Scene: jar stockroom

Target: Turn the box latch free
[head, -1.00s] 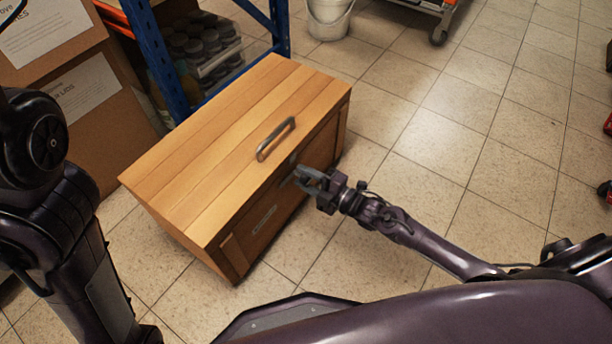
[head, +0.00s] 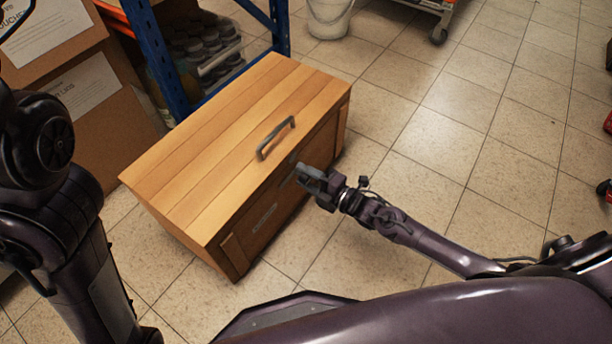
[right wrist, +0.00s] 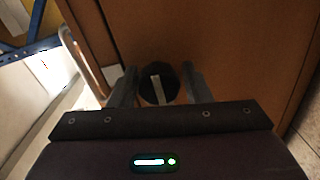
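The wooden box (head: 215,165) stands on the floor with its lid closed and a grey metal handle (head: 276,138) on top. My right gripper (head: 301,173) is at the upper part of the box's front. In the right wrist view, the latch (right wrist: 160,84) is a dark round knob with a pale stripe, upright in the picture. The open fingers of my right gripper (right wrist: 160,90) stand on either side of the knob, with narrow gaps that look clear. The gripper hides the knob in the head view. My left gripper is out of view; only its arm shows at left.
Cardboard boxes (head: 95,115) and a blue rack (head: 157,60) with jars stand behind and left of the wooden box. A white bucket (head: 329,18) and a wheeled cart (head: 437,30) are at the back.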

